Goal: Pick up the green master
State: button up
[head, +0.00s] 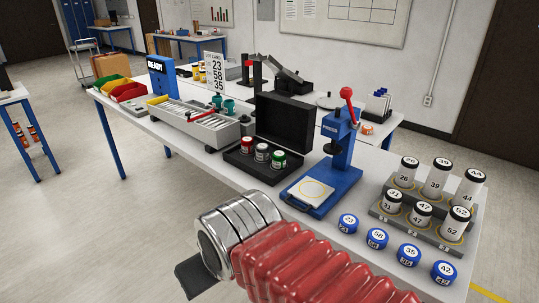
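The green master (279,159) is a small cylinder with a green top and a pale label. It stands upright at the right end of a row in the open black case (262,172) on the white table. A red-topped one (246,144) and a dark-topped one (262,152) stand to its left. My arm comes in from the bottom with a red ribbed sleeve and a metal cuff. One dark part of my gripper (193,280) shows beyond the cuff, at the lower left, well apart from the case. The rest of my gripper is hidden, so its opening cannot be seen.
A blue press (340,155) with a red-knobbed lever stands right of the case. Several blue-capped numbered pieces (376,238) and a grey rack (440,232) of white cylinders are at the right. A grey tray fixture (205,130) and coloured bins (128,91) are at the left.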

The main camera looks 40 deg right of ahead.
aim_at(278, 157)
jog(key=i, duration=1.35)
jog(key=z, duration=0.95)
